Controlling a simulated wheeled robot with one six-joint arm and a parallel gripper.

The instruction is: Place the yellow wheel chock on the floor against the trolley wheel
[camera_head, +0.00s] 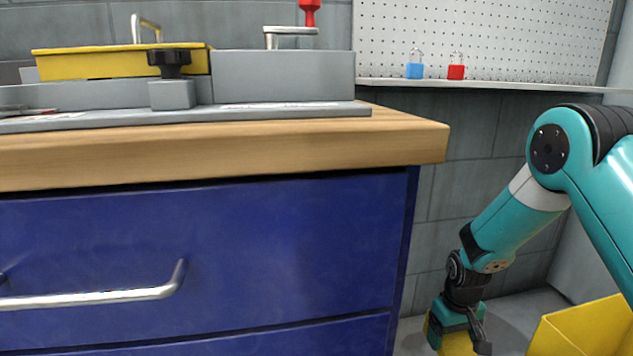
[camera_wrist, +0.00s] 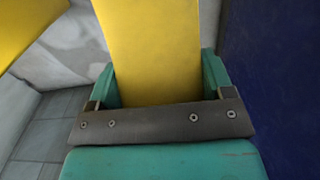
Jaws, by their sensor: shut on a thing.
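The yellow wheel chock (camera_head: 458,345) shows at the bottom edge of the head view, low beside the blue cabinet. My gripper (camera_head: 460,322) is shut on it from above, and the picture edge cuts off its lower part. In the wrist view the yellow chock (camera_wrist: 155,45) fills the space between the two teal fingers of my gripper (camera_wrist: 158,80). Its far end runs out of the picture. No trolley wheel can be made out in either view. Whether the chock touches the floor cannot be told.
A blue drawer cabinet (camera_head: 250,245) with a wooden top (camera_head: 400,135) stands left of my arm. A yellow object (camera_head: 590,325) is at the lower right; yellow also shows at the upper left of the wrist view (camera_wrist: 25,25). Grey floor (camera_head: 515,315) lies between cabinet and yellow object.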

